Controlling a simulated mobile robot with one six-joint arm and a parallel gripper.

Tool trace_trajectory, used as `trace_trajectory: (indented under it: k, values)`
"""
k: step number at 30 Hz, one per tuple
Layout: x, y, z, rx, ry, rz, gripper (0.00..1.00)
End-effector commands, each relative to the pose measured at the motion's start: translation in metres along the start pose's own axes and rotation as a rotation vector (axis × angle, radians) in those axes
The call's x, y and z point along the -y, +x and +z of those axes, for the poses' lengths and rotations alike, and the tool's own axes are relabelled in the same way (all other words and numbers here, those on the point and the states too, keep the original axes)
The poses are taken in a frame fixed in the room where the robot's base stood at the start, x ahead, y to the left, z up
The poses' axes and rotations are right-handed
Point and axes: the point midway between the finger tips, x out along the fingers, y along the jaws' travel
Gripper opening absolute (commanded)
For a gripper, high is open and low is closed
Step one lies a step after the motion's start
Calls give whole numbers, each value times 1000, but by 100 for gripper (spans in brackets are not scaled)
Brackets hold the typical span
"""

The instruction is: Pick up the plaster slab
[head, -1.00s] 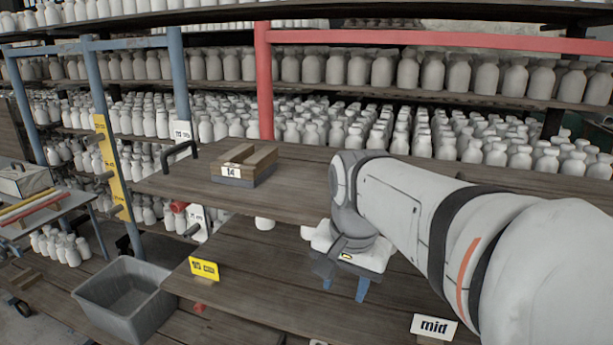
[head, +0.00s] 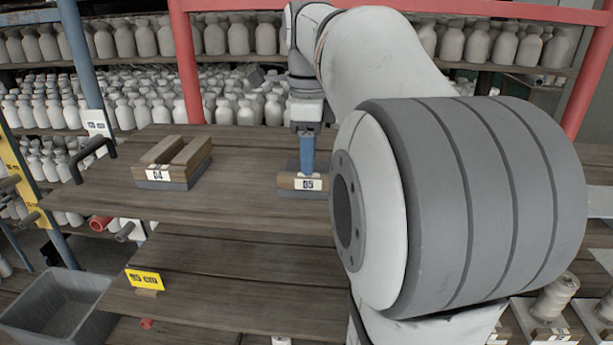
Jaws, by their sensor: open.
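My gripper (head: 307,168) points down over a wooden block labelled 05 (head: 289,182) on the upper wooden shelf. Its blue fingers overlap in this view and look like one. They reach down to the block just behind its label; I cannot tell whether they touch it. The gripper is open. No plaster slab can be made out clearly; the right part of block 05 and the shelf beyond it are hidden by my arm.
A slotted wooden block labelled 04 (head: 175,162) on a grey base stands left on the upper shelf (head: 235,205), with bare boards between. A red post (head: 187,75) and rows of white bottles stand behind. A grey bin (head: 55,305) is lower left.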

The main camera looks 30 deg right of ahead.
Motion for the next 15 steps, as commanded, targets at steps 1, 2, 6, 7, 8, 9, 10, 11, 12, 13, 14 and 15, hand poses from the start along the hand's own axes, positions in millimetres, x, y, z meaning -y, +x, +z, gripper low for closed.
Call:
trace_trajectory:
  k: [1,2,6,7,8,9,10,11,12,13,14,15]
  values:
    - [-2,6,0,-1,-1,2,42]
    - [-2,10,0,-1,-2,2,42]
    - [-4,31,0,-1,-4,3,42]
    - [-4,34,0,-1,-4,3,42]
    - [-3,37,0,0,-4,1,42]
    - [-4,40,0,0,-5,2,42]
    - [-4,42,0,0,-5,1,42]
    - [-4,43,1,0,-5,1,42]
    - [-3,44,1,0,-5,0,42]
    - [-3,44,1,0,-6,-1,42]
    - [-3,44,1,0,-6,-1,42]
    - [-3,44,1,0,-6,-1,42]
